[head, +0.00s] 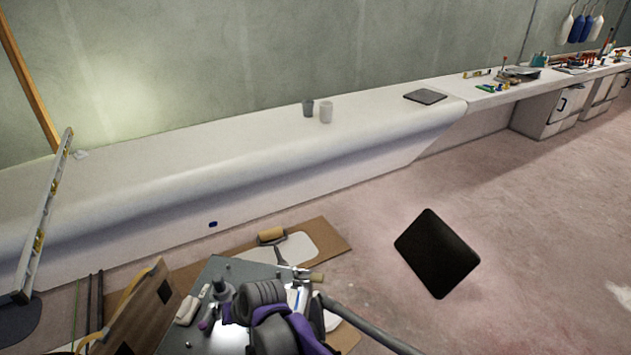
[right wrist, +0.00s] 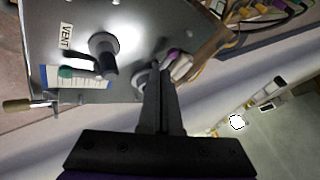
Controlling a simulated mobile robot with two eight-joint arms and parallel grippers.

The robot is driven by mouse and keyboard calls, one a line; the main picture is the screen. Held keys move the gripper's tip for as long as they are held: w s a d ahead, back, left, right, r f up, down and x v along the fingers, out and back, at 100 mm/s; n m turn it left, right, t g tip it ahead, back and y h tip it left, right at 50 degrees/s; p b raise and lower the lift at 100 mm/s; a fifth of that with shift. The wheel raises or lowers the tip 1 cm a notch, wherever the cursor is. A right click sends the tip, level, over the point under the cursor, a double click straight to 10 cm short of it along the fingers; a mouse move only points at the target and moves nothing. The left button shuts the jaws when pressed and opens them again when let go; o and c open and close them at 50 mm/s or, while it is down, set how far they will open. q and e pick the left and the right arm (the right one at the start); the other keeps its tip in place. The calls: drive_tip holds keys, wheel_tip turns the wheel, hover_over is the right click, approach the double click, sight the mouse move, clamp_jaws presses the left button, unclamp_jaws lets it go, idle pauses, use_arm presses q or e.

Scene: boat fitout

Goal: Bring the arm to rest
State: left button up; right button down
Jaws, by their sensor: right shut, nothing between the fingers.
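My right arm, grey and purple, reaches in from the bottom of the head view over a grey metal panel (head: 205,285). In the right wrist view my right gripper (right wrist: 159,72) has its two dark fingers together with nothing between them. The fingers point over the same panel (right wrist: 135,15), beside a grey round fitting (right wrist: 104,46); I cannot tell whether they touch anything. In the head view the wrist hides the fingertips. My left gripper is in neither view.
A VENT label (right wrist: 67,36) and a wooden-handled tool (right wrist: 18,105) are by the fitting. A wooden board (head: 145,310) leans at left. Floor at right (head: 540,240) is largely clear.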

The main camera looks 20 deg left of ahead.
drive_tip(key=w+d+r+m+t+h, duration=0.1)
drive_tip(key=d+r+m, duration=0.1)
drive_tip(key=d, duration=1.3)
drive_tip(key=w+d+r+m+t+h, duration=0.1)
drive_tip(key=d+r+h, duration=0.1)
drive_tip(key=d, duration=1.3)
drive_tip(key=s+d+f+m+t+h, duration=0.1)
drive_tip(key=s+d+f+m+h, duration=0.1)
drive_tip(key=s+d, duration=0.65)
drive_tip(key=s+d+f+m+h, duration=0.2)
drive_tip(key=s+d, duration=0.4)
drive_tip(key=d, duration=0.6)
use_arm(q)
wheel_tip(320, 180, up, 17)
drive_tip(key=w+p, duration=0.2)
drive_tip(key=p, duration=1.3)
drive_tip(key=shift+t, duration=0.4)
use_arm(e)
wheel_tip(320, 180, up, 18)
drive_tip(key=w+t, duration=0.1)
drive_tip(key=w, duration=0.1)
drive_tip(key=shift+w, duration=0.4)
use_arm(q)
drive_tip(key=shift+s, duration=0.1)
use_arm(e)
drive_tip(key=shift+s+f, duration=0.1)
drive_tip(key=shift+s, duration=0.05)
